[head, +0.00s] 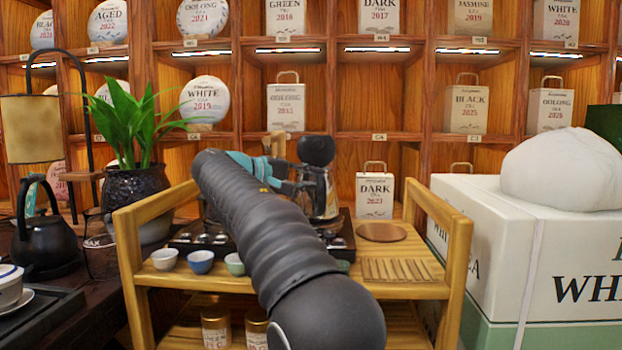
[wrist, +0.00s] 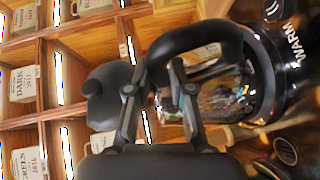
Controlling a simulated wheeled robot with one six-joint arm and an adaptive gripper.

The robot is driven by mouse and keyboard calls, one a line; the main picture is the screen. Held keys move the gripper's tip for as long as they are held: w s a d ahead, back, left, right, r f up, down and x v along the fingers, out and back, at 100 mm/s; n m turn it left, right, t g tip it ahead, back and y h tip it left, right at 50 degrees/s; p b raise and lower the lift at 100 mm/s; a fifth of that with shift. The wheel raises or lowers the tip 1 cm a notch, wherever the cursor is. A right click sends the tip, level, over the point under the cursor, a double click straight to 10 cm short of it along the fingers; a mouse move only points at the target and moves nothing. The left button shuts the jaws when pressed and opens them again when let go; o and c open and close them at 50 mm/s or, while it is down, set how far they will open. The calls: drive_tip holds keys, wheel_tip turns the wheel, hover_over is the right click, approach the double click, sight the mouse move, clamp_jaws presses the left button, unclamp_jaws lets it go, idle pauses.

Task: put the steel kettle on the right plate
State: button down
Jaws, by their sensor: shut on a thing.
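The steel kettle (head: 322,192) has a shiny body and a black top, and stands out behind my arm at the middle of the wooden cart. In the wrist view its shiny body (wrist: 215,97) and thick black handle (wrist: 205,38) are close up. My gripper (head: 296,183) is shut on the handle; its two fingers (wrist: 162,78) show on either side of it in the wrist view. A black two-part heating unit (head: 342,243) lies below the kettle. A round dark plate marked WARM (wrist: 292,45) is beside the kettle's base. My arm hides much of the unit, and contact is unclear.
Small cups (head: 200,262) line the cart's front left. A round wooden mat (head: 382,232) and a slatted wooden mat (head: 402,270) lie at right. Cart rails (head: 440,215) rise at both sides. A boxed tea bag (head: 374,195) stands behind.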

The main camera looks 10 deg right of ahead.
drive_tip(key=shift+f, duration=0.25)
drive_tip(key=c, duration=1.3)
unclamp_jaws()
drive_tip(key=p+v, duration=0.3)
drive_tip(key=v, duration=0.8)
drive_tip(key=shift+f, duration=0.15)
